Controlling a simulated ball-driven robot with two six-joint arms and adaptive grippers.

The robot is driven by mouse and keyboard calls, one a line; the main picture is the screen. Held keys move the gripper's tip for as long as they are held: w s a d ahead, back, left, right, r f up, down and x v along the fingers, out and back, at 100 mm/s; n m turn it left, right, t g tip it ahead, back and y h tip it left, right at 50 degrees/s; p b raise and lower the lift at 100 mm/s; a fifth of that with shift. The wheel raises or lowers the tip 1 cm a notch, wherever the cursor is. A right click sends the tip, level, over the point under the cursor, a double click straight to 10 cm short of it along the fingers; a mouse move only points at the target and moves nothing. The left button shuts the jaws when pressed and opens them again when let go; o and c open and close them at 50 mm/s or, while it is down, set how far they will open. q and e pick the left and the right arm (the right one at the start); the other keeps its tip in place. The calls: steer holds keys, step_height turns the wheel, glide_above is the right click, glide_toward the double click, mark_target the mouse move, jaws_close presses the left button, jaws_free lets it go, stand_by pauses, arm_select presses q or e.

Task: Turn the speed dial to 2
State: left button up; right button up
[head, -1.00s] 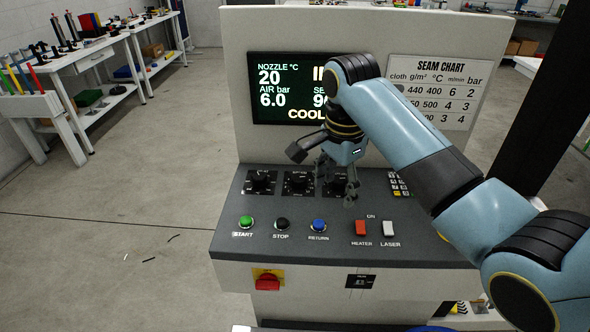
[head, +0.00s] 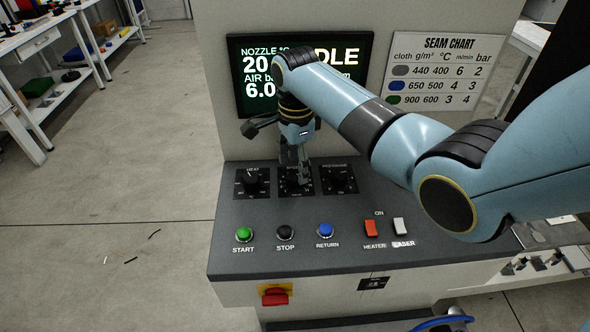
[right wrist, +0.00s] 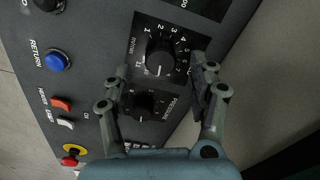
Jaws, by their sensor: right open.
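The speed dial (right wrist: 160,57) is a black round knob on a dark square plate with white numbers. It is the middle of three dials, and in the head view its knob is mostly hidden behind my gripper. In the right wrist view a white mark on the knob points toward the bottom of the picture, away from the 2 at the upper side. My right gripper (head: 297,178) is open above this dial. In the right wrist view its fingertips (right wrist: 161,68) lie on either side of the knob; I cannot tell whether they touch it. My left gripper is not in view.
The heat dial (head: 252,181) is left and the pressure dial (head: 338,179) right of the gripper. Start (head: 244,234), stop (head: 285,232) and return (head: 325,230) buttons and heater (head: 371,228) and laser (head: 400,226) switches lie in front. The screen (head: 252,100) is partly covered by my arm.

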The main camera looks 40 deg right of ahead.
mark_target(296, 178)
step_height(296, 178, down, 3)
steer(key=shift+r, duration=0.15)
steer(key=c, duration=1.1)
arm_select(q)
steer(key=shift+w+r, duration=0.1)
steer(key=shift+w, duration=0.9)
arm_select(e)
steer(key=shift+c, duration=0.2)
